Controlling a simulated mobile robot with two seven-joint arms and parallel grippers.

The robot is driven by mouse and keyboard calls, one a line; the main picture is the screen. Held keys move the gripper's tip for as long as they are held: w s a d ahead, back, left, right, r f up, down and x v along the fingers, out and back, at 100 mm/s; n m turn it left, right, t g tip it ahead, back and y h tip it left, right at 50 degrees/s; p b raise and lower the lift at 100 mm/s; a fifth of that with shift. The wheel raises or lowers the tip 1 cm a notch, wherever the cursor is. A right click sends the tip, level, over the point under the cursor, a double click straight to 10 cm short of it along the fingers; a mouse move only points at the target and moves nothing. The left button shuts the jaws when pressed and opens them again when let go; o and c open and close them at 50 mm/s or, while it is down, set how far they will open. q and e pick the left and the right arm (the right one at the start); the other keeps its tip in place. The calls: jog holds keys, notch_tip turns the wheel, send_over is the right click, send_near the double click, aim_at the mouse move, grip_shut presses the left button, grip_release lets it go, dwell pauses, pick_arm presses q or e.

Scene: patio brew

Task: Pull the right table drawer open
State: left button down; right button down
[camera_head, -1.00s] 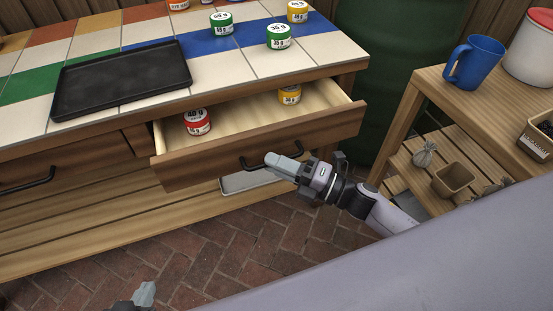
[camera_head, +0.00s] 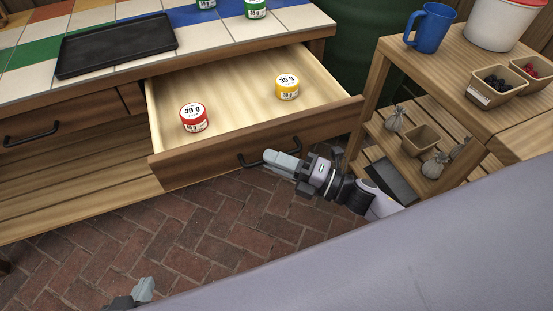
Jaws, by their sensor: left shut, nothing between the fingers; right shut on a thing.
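The right table drawer (camera_head: 205,157) stands well out from the tiled table, its pale inside showing. A red 40 g jar (camera_head: 193,118) stands in its front left part and a yellow 30 g jar (camera_head: 287,87) further back on the right.
The tiled tabletop (camera_head: 30,82) holds a black tray (camera_head: 118,45) and green jars (camera_head: 255,9). The left drawer (camera_head: 75,116) is closed. A wooden shelf cart (camera_head: 440,75) with a blue mug (camera_head: 428,28) and small boxes stands at right, close to the drawer's right front corner.

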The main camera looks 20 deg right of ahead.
pick_arm(q)
jog(key=shift+s, duration=0.4)
pick_arm(e)
jog(key=shift+s, duration=0.35)
pick_arm(q)
jog(key=shift+w, duration=0.1)
pick_arm(e)
jog(key=c, duration=1.2)
grip_release()
pick_arm(q)
jog(key=shift+w, duration=0.15)
jog(key=shift+r, duration=0.1)
pick_arm(e)
jog(key=shift+d, duration=0.15)
pick_arm(q)
jog(key=shift+s+f, duration=0.2)
jog(key=shift+s, duration=0.1)
pick_arm(e)
jog(key=v, duration=0.7)
